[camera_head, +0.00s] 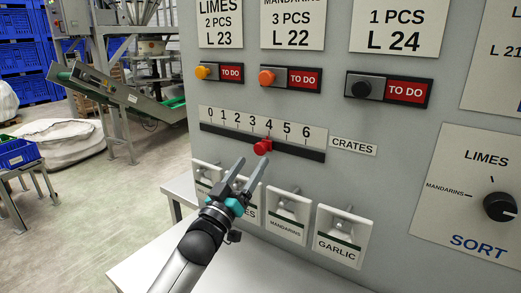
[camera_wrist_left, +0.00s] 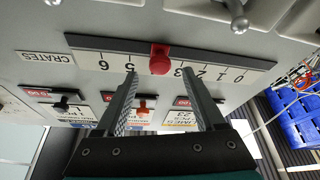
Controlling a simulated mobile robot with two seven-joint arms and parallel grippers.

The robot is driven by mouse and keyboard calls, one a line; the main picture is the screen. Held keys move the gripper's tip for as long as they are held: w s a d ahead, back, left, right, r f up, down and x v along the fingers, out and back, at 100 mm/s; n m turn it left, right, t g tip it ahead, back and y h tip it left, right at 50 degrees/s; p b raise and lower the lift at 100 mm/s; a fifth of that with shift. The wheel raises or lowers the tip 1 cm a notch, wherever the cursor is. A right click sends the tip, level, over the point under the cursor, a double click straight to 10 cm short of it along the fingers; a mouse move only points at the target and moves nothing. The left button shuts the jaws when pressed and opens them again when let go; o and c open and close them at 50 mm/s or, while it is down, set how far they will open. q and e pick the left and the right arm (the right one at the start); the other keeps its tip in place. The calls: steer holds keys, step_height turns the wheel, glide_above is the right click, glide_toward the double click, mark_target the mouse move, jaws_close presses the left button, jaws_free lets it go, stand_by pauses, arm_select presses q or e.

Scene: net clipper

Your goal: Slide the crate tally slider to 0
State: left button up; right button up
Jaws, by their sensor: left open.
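The crate tally slider has a red knob (camera_head: 262,147) on a dark track below a white scale (camera_head: 230,122) numbered 0 to 6, with 0 at the left. The knob sits at about 4. In the left wrist view, which is upside down, the red knob (camera_wrist_left: 160,60) covers the 4. My left gripper (camera_head: 251,164) is open just below and in front of the knob. In the wrist view, the knob appears between the two fingertips (camera_wrist_left: 160,74), slightly beyond them. I cannot tell whether either finger touches it. My right gripper is not in view.
Above the scale are several TO DO switches, including a black knob (camera_head: 362,89). Below are small levers on white plates, including the GARLIC plate (camera_head: 340,238), close to my gripper. A SORT dial (camera_head: 499,207) is at right. A pale ledge (camera_head: 150,268) juts out below.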

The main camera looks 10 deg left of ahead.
mark_target(259, 152)
arm_select(q)
steer(key=shift+x, duration=3.1)
steer(key=shift+c, duration=0.4)
jaws_close()
steer(key=shift+f, duration=0.1)
